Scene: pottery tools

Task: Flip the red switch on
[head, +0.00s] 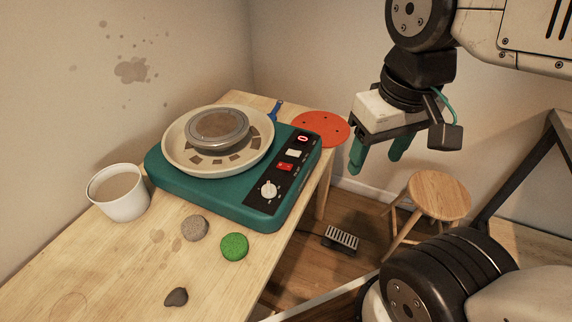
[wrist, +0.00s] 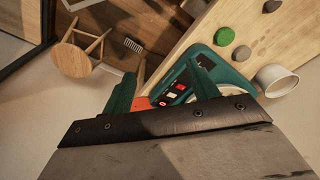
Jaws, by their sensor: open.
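The red switch (head: 285,167) sits on the black control panel of a teal pottery wheel (head: 250,214). The panel also carries a red-lit display (head: 302,139), a white button (head: 293,153) and a white knob (head: 268,189). My gripper (head: 377,163) is open and empty, in the air to the right of the wheel, past the table edge. In the wrist view, the panel shows between my two teal fingers (wrist: 163,86), with the red switch (wrist: 180,87) near the right finger. The fingers are apart from the panel.
A wooden table (head: 115,262) bears a white cup (head: 119,194), a grey sponge (head: 194,228), a green sponge (head: 234,246) and a dark stone (head: 176,297). An orange disc (head: 320,129) lies at the far table end. A stool (head: 438,194) and a pedal (head: 341,238) stand on the floor.

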